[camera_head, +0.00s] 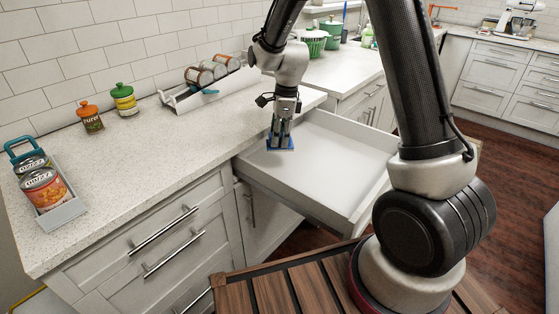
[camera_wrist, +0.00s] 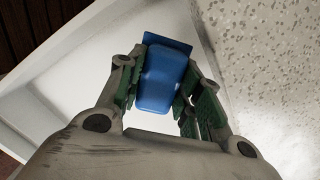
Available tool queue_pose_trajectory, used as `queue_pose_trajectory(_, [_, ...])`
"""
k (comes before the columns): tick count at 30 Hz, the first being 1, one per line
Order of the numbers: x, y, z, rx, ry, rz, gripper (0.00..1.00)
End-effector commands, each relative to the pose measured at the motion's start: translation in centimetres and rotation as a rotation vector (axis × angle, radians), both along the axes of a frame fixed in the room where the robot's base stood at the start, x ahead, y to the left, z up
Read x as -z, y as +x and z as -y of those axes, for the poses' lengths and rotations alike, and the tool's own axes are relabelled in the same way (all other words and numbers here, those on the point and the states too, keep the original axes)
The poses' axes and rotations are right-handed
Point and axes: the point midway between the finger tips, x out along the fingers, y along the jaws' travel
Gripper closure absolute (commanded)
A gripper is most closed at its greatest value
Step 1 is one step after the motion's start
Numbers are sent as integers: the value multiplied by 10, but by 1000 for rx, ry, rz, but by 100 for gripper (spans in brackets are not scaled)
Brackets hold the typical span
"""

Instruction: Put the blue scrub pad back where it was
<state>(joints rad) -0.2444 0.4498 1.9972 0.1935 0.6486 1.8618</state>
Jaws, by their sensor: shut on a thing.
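The blue scrub pad (camera_head: 280,144) hangs below my gripper (camera_head: 281,133) in the head view. In the wrist view the scrub pad (camera_wrist: 162,78) sits between the two green-lined fingers, and my gripper (camera_wrist: 160,95) is shut on it. The open white drawer (camera_head: 325,150) sticks out from the counter and looks empty. The pad appears at the left edge of the drawer, near the countertop edge. I cannot tell its exact height above the drawer.
The speckled countertop (camera_head: 150,160) holds a grey caddy of cans (camera_head: 62,212), two small jars (camera_head: 125,100) and a white can rack (camera_head: 190,98). The countertop's middle is clear.

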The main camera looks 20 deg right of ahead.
Motion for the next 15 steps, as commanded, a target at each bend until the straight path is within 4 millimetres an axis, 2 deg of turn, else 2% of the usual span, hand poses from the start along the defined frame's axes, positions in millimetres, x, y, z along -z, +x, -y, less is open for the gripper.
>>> queue_pose_trajectory(1, [14, -1, 0, 1, -1, -6, 91])
queue_pose_trajectory(4, [35, -1, 0, 0, 0, -3, 91])
queue_pose_trajectory(11, [55, 0, 0, -1, 0, 0, 91])
queue_pose_trajectory(15, [73, 0, 0, 0, -1, -2, 91])
